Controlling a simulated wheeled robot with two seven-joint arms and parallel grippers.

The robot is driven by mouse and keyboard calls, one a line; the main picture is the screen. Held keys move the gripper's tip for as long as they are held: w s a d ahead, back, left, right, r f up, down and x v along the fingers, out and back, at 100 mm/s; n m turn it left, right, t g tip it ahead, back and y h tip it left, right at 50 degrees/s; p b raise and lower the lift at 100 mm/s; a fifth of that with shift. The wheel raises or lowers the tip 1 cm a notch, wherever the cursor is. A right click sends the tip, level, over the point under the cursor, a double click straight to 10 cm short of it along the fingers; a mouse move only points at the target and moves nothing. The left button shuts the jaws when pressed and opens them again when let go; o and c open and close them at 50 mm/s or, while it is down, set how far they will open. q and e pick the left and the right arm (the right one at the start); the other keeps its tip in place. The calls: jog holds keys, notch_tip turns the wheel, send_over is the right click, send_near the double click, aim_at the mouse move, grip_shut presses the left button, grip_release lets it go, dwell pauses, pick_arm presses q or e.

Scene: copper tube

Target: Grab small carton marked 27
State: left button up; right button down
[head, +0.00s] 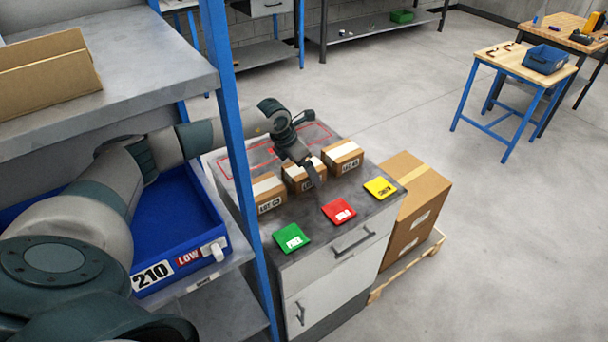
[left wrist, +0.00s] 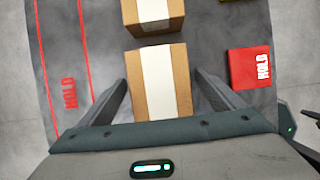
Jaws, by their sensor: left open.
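Three small brown cartons with white top strips stand in a row on the grey cabinet top: a left one (head: 267,194), a middle one (head: 296,181) and a right one (head: 343,157). Their fronts carry "LOT" labels; I cannot read a 27 with certainty, and the middle label is partly covered by a finger. My left gripper (head: 312,172) is open over the middle carton. In the left wrist view, the left gripper's fingers (left wrist: 160,82) stand on either side of the middle carton (left wrist: 139,86), with small gaps visible. The right carton (left wrist: 130,14) is beyond.
Green (head: 291,237), red (head: 339,211) and yellow (head: 380,188) squares lie along the cabinet's front. A blue shelf post (head: 235,150) and a blue bin (head: 190,262) marked 210 are close to my left arm. A large box (head: 420,205) stands right of the cabinet.

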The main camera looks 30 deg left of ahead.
dwell(0.4)
pick_arm(q)
jog(key=c, duration=1.4)
jog(key=shift+r+p, duration=0.3)
jog(key=shift+p, duration=0.05)
jog(key=shift+w+r, duration=0.1)
notch_tip(320, 180, up, 9)
jog(key=b, duration=0.4)
jog(key=shift+r, duration=0.35)
